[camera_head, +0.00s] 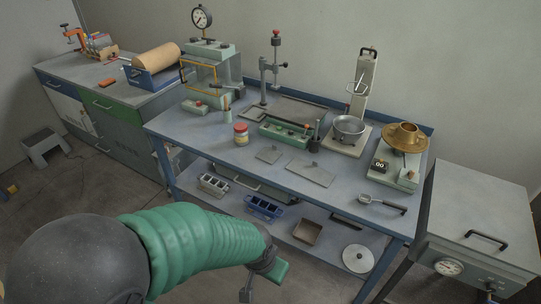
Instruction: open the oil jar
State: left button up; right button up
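My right gripper is not in view.
The blue workbench (210,145) carries a glass-walled press (212,75) behind the jar, a green rack (286,132) to its right, flat grey plates, a metal bowl (349,128) and a brass-pan scale (404,137). Its front left is clear. A grey cabinet (480,210) stands at right.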

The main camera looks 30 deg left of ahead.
aim_at(241, 140)
jog(key=u, duration=1.25)
jog(key=i, duration=1.75)
